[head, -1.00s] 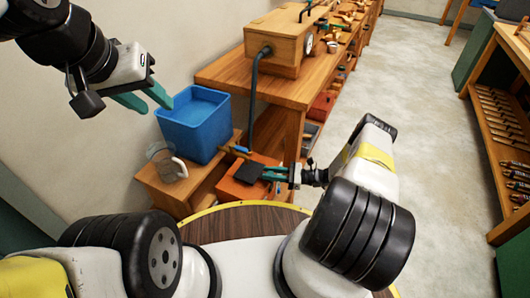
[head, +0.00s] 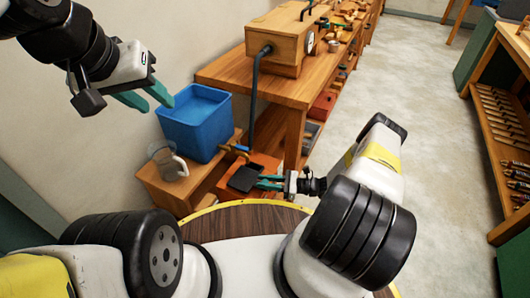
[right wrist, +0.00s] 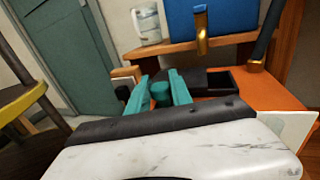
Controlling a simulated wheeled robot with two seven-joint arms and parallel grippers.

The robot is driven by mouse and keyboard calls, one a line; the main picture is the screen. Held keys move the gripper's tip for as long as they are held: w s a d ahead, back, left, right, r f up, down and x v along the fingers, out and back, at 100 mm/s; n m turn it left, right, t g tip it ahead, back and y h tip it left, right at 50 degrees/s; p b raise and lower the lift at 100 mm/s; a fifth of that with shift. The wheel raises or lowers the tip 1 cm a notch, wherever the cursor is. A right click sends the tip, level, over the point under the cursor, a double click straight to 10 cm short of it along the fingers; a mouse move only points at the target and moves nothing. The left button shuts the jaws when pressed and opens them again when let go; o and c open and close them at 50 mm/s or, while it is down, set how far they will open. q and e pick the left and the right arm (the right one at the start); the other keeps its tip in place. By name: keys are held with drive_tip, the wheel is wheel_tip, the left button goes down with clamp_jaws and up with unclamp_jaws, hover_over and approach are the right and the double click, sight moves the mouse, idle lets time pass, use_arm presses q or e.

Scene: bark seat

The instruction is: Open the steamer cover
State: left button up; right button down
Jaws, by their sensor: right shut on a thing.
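The steamer is an orange box (head: 266,165) low beside the workbench. Its dark square cover (head: 244,180) lies at the box top near the robot. My right gripper (head: 259,183) reaches in from the right, its teal fingers shut at the cover's near edge. In the right wrist view the fingers (right wrist: 160,78) close around a short teal-dark piece, with the dark cover (right wrist: 183,77) just behind and a dark, rimmed opening (right wrist: 222,83) to its right. The exact grip contact is partly hidden. My left gripper (head: 146,98) is open and empty, high at upper left.
A blue water tub (head: 195,125) and a clear pitcher (head: 168,162) stand on a low wooden stand (head: 160,187). A brass tap juts from the tub. A dark hose (head: 254,100) runs up to a wooden box (head: 278,40) on the workbench. The floor at right is clear.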

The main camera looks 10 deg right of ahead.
drive_tip(key=s+a, duration=0.1)
drive_tip(key=s, duration=0.1)
drive_tip(key=s+a, duration=0.1)
drive_tip(key=s, duration=0.1)
drive_tip(key=shift+a, duration=0.35)
drive_tip(key=c, duration=1.1)
unclamp_jaws()
drive_tip(key=shift+c, duration=0.2)
drive_tip(key=v, duration=0.8)
drive_tip(key=shift+r, duration=0.1)
